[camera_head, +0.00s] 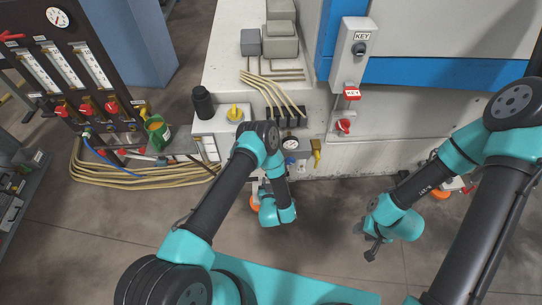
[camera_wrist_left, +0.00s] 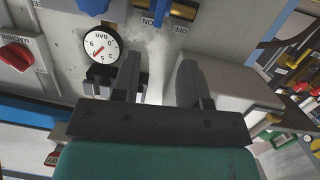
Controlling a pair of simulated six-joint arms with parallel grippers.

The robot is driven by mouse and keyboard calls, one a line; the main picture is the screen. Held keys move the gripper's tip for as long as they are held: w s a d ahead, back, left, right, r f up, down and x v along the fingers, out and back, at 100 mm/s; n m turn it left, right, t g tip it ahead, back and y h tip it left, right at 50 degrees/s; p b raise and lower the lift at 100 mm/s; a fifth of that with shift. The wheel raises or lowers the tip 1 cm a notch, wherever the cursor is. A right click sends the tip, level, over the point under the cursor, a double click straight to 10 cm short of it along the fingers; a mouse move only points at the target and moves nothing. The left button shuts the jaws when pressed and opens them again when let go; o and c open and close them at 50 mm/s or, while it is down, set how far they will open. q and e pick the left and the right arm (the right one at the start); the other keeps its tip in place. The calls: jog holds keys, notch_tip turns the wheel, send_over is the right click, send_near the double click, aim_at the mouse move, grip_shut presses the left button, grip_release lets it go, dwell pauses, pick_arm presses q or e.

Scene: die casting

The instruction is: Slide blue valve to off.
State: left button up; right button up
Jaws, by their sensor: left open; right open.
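A blue valve handle (camera_wrist_left: 162,12) shows in part at the top edge of the left wrist view. It stands between an upside-down ON label (camera_wrist_left: 149,22) and OFF label (camera_wrist_left: 180,29), with its upper part cut off. My left gripper (camera_wrist_left: 159,62) is open and empty; its fingers point toward the panel, below the labels and apart from the handle. In the head view my left arm hides this gripper and I cannot make out the blue valve. My right gripper (camera_head: 373,241) is open and empty over the floor at the right.
A pressure gauge (camera_wrist_left: 102,46) is close left of my left fingers. In the head view a yellow handle (camera_head: 316,150) is beside the gauge (camera_head: 290,143). A red knob (camera_head: 343,126) and key box (camera_head: 355,50) are to the right. Open floor lies in front.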

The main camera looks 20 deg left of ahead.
pick_arm(q)
jog(key=shift+s+d+f+t+y, duration=0.4)
jog(key=shift+s+d+t+y, duration=0.4)
jog(key=shift+t, duration=0.2)
jog(key=shift+a, duration=0.1)
jog(key=x, duration=1.7)
jog(key=shift+w, duration=0.15)
grip_shut()
